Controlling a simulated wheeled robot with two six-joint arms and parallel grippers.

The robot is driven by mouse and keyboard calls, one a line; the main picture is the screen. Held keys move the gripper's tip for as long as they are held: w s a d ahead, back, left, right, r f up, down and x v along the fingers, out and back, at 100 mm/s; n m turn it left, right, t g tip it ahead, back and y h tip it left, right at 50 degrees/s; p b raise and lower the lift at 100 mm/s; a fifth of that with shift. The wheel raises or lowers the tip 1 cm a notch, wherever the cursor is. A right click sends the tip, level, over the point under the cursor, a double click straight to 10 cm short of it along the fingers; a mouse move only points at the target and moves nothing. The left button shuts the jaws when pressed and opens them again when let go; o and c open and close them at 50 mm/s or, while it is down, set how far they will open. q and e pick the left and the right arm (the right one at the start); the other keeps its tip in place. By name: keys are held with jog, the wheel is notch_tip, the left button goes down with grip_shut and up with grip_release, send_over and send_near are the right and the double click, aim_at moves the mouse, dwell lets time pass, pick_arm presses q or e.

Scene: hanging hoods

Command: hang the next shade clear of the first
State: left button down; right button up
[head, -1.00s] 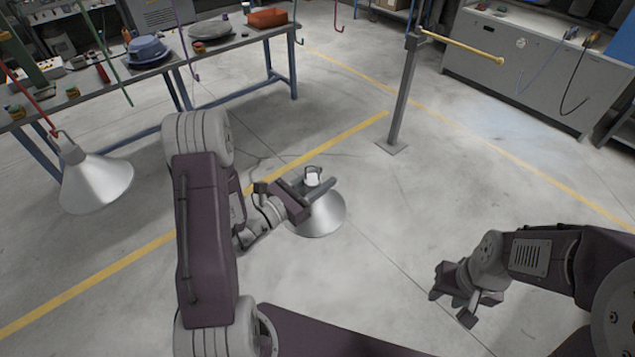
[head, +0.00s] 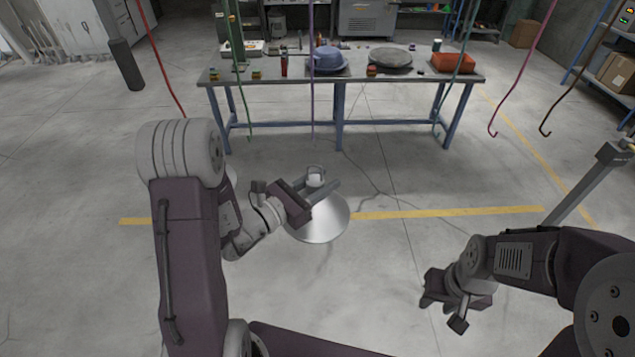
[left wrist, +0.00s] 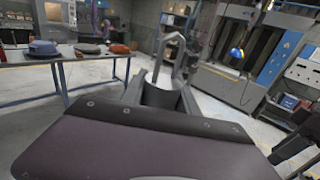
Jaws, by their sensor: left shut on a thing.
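A silver cone shade (head: 325,224) with a pale neck and a wire loop (head: 315,170) on top is held upright above the floor in the head view. My left gripper (head: 318,192) is shut on its neck. In the left wrist view the neck and loop (left wrist: 174,52) stand between my fingers; the cone is hidden there. Hooks hang on cords: green (head: 240,80), purple (head: 312,80), teal (head: 448,85), pink (head: 513,85) and dark brown (head: 577,90). A red cord (head: 165,70) runs down behind my left arm; its lower end is hidden. My right gripper (head: 441,312) is open and empty.
A grey post (head: 585,185) stands at right. The floor between me and the bench is clear.

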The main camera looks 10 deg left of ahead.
pick_arm(q)
jog(key=shift+s+d+r, duration=0.1)
jog(key=shift+s+r, duration=0.05)
jog(key=shift+r, duration=0.45)
jog(key=shift+s, duration=0.3)
jog(key=shift+w+a, duration=0.2)
jog(key=shift+w, duration=0.95)
jog(key=shift+w+a+p, duration=0.25)
jog(key=shift+w+p, duration=0.05)
jog(key=shift+w, duration=0.25)
jog(key=shift+w+a+p, duration=0.2)
jog(key=shift+w+p, duration=0.05)
jog(key=shift+w, duration=0.3)
jog(key=w, duration=0.2)
jog(key=w+a, duration=0.1)
jog(key=shift+w+f+p, duration=0.2)
jog(key=shift+w+p, duration=0.15)
pick_arm(e)
jog(key=shift+s+a+r, duration=0.1)
jog(key=shift+r, duration=0.55)
jog(key=shift+s+a+r, duration=0.1)
jog(key=shift+r, duration=0.5)
pick_arm(q)
jog(key=shift+w, duration=0.2)
pick_arm(e)
jog(key=shift+d+f, duration=0.1)
jog(key=shift+f, duration=0.05)
pick_arm(q)
jog(key=shift+w+a, duration=0.15)
jog(key=shift+w, duration=0.1)
